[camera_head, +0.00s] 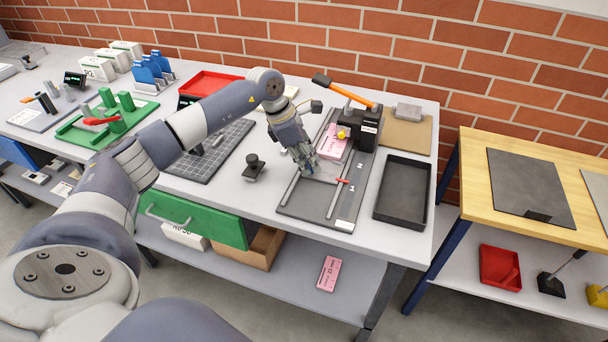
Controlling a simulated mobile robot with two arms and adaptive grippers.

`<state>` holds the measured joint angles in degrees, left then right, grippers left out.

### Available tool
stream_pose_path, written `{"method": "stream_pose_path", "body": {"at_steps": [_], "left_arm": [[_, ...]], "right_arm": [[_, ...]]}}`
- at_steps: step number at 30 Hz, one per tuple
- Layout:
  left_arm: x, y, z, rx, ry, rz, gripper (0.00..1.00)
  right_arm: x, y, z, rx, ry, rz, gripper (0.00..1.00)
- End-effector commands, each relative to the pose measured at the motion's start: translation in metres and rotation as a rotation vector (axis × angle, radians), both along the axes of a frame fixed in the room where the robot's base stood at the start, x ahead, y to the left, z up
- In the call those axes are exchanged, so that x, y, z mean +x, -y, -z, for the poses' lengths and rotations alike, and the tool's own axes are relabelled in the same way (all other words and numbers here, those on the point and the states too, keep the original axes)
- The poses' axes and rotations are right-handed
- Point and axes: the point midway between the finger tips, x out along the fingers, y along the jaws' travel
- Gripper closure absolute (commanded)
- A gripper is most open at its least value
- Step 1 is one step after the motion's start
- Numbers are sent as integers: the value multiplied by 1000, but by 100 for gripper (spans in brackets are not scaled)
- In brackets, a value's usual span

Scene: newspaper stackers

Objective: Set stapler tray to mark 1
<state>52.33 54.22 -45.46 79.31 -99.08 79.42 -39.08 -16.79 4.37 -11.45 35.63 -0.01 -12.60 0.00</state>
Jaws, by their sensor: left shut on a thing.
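The stapler tray (320,205) is a dark grey flat base with metal rails, lying on the grey table. Marks in small white print show on its right part. A red pointer (342,181) sits by the right rail. My right gripper is not in view.
An empty black tray (403,190) lies right of the stapler base. A black stamp (253,167) stands left of it. A green drawer (195,217) is open below the table front. A wooden table (540,220) stands apart at the right.

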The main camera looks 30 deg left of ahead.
Motion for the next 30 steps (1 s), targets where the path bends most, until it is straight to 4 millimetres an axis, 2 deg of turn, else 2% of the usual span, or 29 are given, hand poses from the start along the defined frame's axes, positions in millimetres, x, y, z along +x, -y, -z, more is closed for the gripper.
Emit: {"method": "stream_pose_path", "body": {"at_steps": [4,8,9,12,15,19,23,26,30], "left_arm": [[-2,1,4,2,-10,4,100],[-2,1,4,2,-10,4,100],[-1,1,3,1,-8,4,80],[-1,1,3,1,-8,4,61],[-2,1,3,1,-8,4,61],[-2,1,4,2,-10,4,61],[-2,0,1,2,-9,4,61],[-4,-3,-8,2,-6,3,61],[-9,-12,-32,3,-3,3,61]], "right_arm": [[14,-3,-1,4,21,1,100],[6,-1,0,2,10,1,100],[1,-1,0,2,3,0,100],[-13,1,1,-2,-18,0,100],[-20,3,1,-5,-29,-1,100],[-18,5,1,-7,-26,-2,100],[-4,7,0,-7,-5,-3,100],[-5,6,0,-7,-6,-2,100],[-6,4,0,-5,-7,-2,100]]}}
